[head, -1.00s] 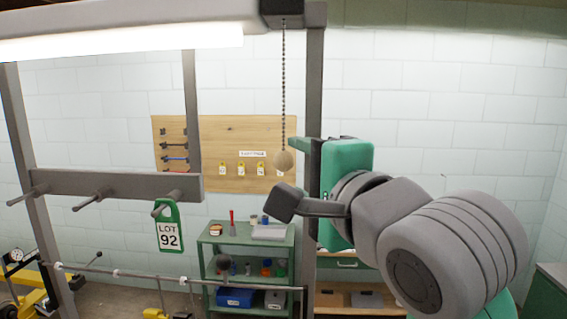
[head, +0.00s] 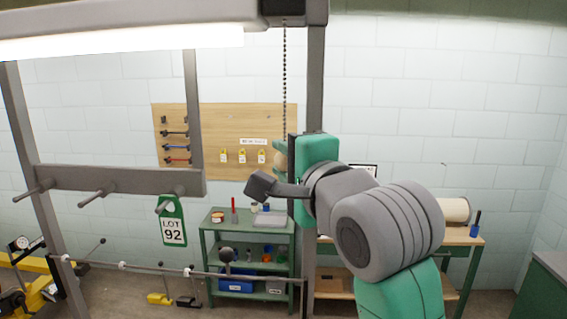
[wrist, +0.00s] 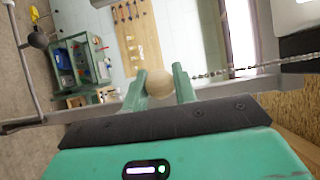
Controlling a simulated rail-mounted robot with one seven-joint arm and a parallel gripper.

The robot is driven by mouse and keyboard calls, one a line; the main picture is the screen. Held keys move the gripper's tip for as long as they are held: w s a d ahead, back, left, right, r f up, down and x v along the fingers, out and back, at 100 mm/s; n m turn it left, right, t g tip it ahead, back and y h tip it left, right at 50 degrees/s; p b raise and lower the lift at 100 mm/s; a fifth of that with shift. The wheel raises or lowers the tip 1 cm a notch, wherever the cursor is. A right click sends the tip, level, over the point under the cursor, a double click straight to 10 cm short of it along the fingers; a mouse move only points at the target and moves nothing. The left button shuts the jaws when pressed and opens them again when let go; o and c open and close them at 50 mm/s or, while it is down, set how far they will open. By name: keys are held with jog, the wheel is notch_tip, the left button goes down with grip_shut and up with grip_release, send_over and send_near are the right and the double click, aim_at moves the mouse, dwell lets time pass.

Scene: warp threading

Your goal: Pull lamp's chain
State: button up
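The lamp's beaded pull chain (head: 285,85) hangs down from a dark box (head: 287,10) beside the lit tube lamp (head: 120,42). A pale wooden ball at its lower end is largely hidden by my gripper in the head view. In the wrist view the ball (wrist: 159,83) sits between the two green fingers of my gripper (wrist: 160,78), and the chain (wrist: 222,72) runs off to the right past one finger. The fingers stand apart on either side of the ball. They look open, though any contact is hard to judge.
A grey frame post (head: 316,90) stands close behind my gripper. A grey beam with pegs (head: 115,181) carries a green LOT 92 tag (head: 173,222) at left. A green shelf (head: 250,235) and a tool board (head: 225,140) are farther back.

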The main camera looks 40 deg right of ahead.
jog(key=shift+f, duration=0.15)
jog(key=shift+f+b, duration=0.5)
jog(key=shift+f, duration=0.4)
jog(key=o, duration=1.1)
jog(key=v, duration=0.9)
jog(key=shift+p, duration=0.3)
